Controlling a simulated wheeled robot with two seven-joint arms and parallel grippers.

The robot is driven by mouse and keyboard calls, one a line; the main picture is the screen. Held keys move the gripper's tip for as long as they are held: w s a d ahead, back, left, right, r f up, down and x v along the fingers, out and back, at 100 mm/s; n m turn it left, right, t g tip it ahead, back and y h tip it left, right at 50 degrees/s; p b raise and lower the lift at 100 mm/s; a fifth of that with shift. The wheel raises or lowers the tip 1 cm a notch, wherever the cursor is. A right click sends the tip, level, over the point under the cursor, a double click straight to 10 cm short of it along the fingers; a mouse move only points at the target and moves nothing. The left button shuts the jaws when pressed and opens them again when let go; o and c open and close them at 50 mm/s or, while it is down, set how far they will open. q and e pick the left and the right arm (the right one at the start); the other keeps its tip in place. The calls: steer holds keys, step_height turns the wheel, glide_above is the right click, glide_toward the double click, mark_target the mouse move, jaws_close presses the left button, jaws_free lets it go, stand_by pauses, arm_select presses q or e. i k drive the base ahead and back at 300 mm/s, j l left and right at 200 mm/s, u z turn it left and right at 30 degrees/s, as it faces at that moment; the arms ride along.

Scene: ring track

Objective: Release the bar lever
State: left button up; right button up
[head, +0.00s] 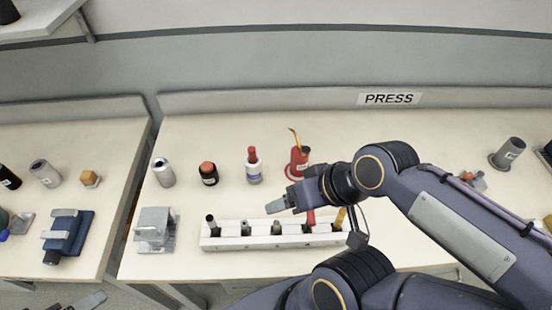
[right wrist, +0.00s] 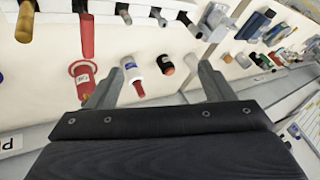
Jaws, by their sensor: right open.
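A white bar block (head: 212,243) lies near the table's front edge with several upright stubs along it. The red one (head: 311,219) and the yellow one (head: 340,217) are at its right end. I cannot tell for sure which is the bar lever. The red one also shows in the right wrist view (right wrist: 87,36), and the yellow one too (right wrist: 25,20). My right gripper (head: 279,205) is above and behind the block, with its jaws (right wrist: 150,90) apart and empty. Grey pieces at the bottom left edge may be my left gripper (head: 88,300), mostly cut off.
Behind stand a red can (head: 300,162), a white bottle with red cap (head: 253,170), a black jar (head: 208,175) and a silver cylinder (head: 163,172). A grey metal fixture (head: 155,230) stands left of the block. A grey cup (head: 507,153) is at the right, past my arm.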

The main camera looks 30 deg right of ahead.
mark_target(478, 177)
steer(key=z, duration=2.65)
steer(key=l+u, duration=0.1)
steer(key=u, duration=0.35)
steer(key=i+l+u, duration=0.1)
steer(key=u, duration=0.35)
steer(key=l+u, duration=0.1)
steer(key=u, duration=0.35)
steer(key=l+u, duration=0.15)
steer(key=u, duration=0.3)
steer(key=l+u, duration=0.3)
steer(key=l, duration=0.2)
steer(key=k+l+u, duration=0.1)
steer(key=l+u, duration=0.2)
steer(key=l, duration=0.15)
steer(key=k+l+u, duration=0.1)
steer(key=l+u, duration=0.2)
steer(key=l, duration=0.15)
steer(key=k+l, duration=0.15)
steer(key=l, duration=0.2)
steer(key=k+l, duration=0.1)
steer(key=l, duration=0.3)
steer(key=k+l, duration=0.15)
steer(key=l, duration=0.2)
